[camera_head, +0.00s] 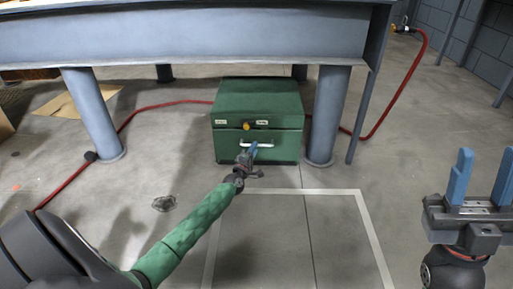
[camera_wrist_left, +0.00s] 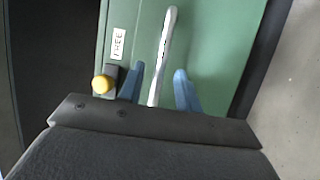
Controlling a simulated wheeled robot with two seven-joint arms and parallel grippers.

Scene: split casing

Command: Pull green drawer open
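The green drawer (camera_head: 229,146) is the lower front of a green metal box (camera_head: 258,97) standing on the floor under a table. A pale bar handle (camera_head: 267,145) crosses its front, and a yellow knob (camera_head: 248,126) sits above it. My left gripper (camera_head: 252,152) is at the handle. In the left wrist view, the blue fingers of this gripper (camera_wrist_left: 157,88) are apart, with the white handle (camera_wrist_left: 166,40) running between them; a clear gap shows beside the right finger. The yellow knob (camera_wrist_left: 102,84) is left of the fingers. My right gripper (camera_head: 484,180) is open and empty at the right.
The grey table (camera_head: 190,40) spans above, with thick legs (camera_head: 328,115) on both sides of the box. A red hose (camera_head: 165,104) runs along the floor behind. The floor in front of the box is clear, with a white marked outline (camera_head: 363,215).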

